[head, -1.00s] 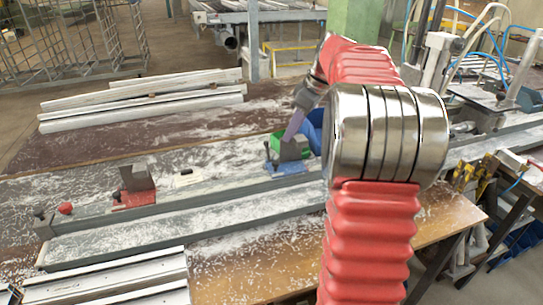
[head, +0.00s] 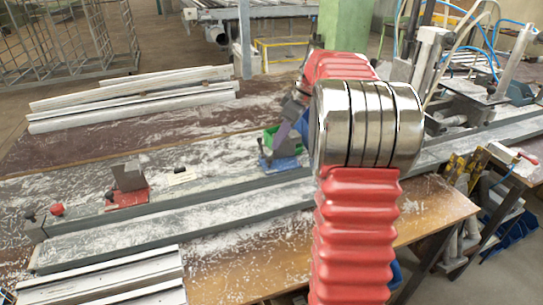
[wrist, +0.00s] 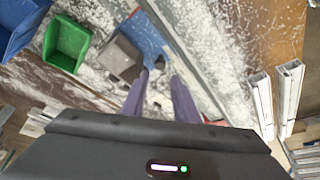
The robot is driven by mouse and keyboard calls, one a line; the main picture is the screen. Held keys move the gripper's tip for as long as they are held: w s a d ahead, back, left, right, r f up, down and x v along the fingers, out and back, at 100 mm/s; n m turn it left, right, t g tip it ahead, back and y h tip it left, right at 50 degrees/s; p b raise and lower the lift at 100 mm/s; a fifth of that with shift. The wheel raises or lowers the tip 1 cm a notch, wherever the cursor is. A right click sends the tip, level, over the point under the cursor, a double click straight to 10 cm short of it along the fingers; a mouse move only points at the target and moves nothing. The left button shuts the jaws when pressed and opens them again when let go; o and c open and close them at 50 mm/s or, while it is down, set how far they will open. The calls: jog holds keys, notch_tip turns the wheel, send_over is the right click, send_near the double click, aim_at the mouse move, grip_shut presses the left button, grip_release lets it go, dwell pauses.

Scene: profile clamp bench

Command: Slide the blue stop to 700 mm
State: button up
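The blue stop (head: 280,163) sits on the long grey profile rail (head: 215,192), near the middle of the head view, with a dark grey block on top. In the wrist view its blue plate (wrist: 148,38) and grey block (wrist: 119,58) lie just beyond my fingertips. My gripper (wrist: 160,76) is open, its two purple fingers apart. A small dark knob (wrist: 160,62) shows near the gap between the tips; I cannot tell if they touch it. In the head view my gripper (head: 277,148) is low beside the block, partly hidden by my arm. No scale numbers are readable.
Green (wrist: 67,43) and blue (wrist: 18,25) bins are close behind the blue stop. White profiles (head: 135,97) lie behind and at the front left.

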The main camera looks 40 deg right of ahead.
aim_at(270, 159)
jog(key=x, duration=0.8)
jog(key=shift+w+f, duration=0.1)
jog(key=shift+f, duration=0.1)
jog(key=shift+a, duration=0.1)
jog(key=shift+c, duration=0.6)
grip_shut()
